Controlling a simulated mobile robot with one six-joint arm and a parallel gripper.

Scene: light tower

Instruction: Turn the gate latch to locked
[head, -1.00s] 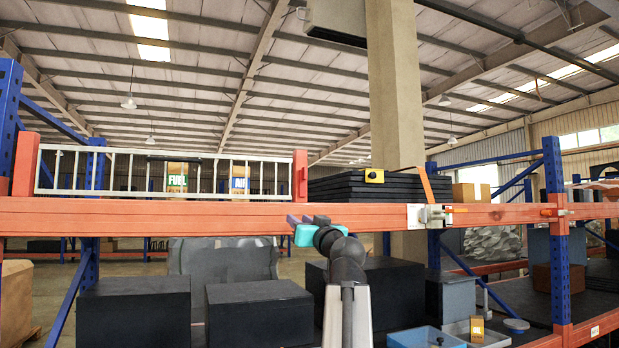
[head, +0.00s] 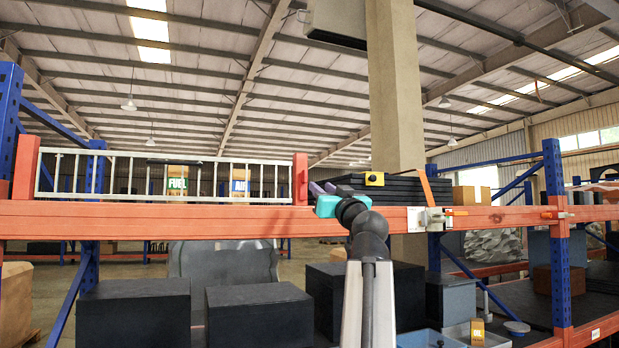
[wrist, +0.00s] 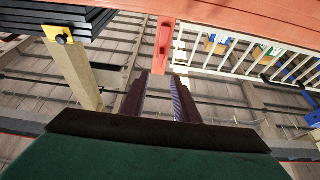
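The white-barred gate (head: 170,176) stands on the orange beam, with a red post (head: 300,178) at its right end. In the wrist view, turned upside down, the red post (wrist: 163,45) carries a raised red, handle-like piece. A metal fitting with an orange lever (head: 430,219) sits on the beam farther right; I cannot tell which part is the gate latch or its setting. My gripper (head: 322,188) is at beam height, just right of the red post. In the wrist view my gripper (wrist: 160,80) has its two dark fingers apart with nothing between them.
The orange beam (head: 150,217) runs across in front of me. A stack of black slabs (head: 400,185) with a yellow, black-dotted piece (head: 374,179) lies right of my gripper. Dark boxes (head: 258,312) stand below. Blue uprights (head: 557,230) flank the rack.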

